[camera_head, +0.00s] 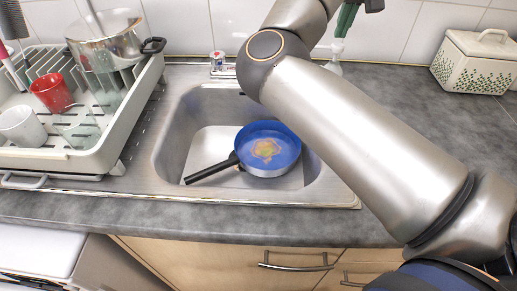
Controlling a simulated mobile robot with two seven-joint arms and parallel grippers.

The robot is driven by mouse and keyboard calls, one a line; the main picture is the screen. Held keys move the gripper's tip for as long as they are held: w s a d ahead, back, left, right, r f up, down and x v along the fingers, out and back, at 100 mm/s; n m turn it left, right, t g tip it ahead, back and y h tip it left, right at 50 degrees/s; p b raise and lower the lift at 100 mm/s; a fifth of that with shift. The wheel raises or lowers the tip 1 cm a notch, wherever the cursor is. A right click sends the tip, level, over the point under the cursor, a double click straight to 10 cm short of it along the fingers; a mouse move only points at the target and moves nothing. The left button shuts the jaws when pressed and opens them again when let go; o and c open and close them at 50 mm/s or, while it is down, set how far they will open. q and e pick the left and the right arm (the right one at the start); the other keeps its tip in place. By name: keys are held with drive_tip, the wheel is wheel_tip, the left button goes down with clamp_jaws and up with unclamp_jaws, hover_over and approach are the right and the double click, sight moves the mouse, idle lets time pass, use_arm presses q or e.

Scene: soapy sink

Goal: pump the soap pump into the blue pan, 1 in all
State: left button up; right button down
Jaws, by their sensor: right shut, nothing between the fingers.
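The blue pan (286,155) lies in the sink with its black handle pointing to the lower left. A yellow-orange patch shows on its bottom. The soap pump (345,20) stands behind the sink, green at the top, largely hidden behind my right arm. My right gripper (373,5) is only partly in view at the top edge, close beside the pump top; it is shut and empty. Whether it touches the pump cannot be told. My left gripper is not in view.
The metal sink (172,150) is around the pan. A white dish rack (100,158) with a red cup (52,92), a white mug (22,127) and a steel pot (120,45) stands left. A patterned box (472,62) stands at the back right. My right arm crosses the right counter.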

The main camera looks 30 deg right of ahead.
idle(0.5)
wheel_tip(320, 180, up, 6)
drive_tip(key=p, duration=0.5)
idle(0.5)
